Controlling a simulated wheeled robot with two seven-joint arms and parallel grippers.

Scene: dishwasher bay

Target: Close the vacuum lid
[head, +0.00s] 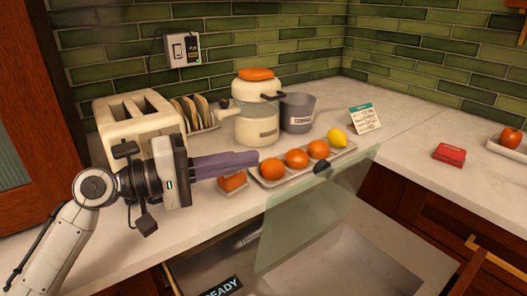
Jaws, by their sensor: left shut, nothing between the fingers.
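The vacuum lid (300,228) looks like the clear, greenish glass panel standing tilted open above an open drawer (375,262) at the lower middle. A "READY" label (220,288) shows at the drawer's front left. My left gripper (256,158) has purple fingers, shut and empty, pointing right over the counter. Its tips are left of the lid and apart from it. My right gripper is not in view.
A tray (262,182) of oranges and a lemon (337,137) lies just behind the lid. A toaster (138,118), cream pot (257,122) and grey pot (297,112) stand behind.

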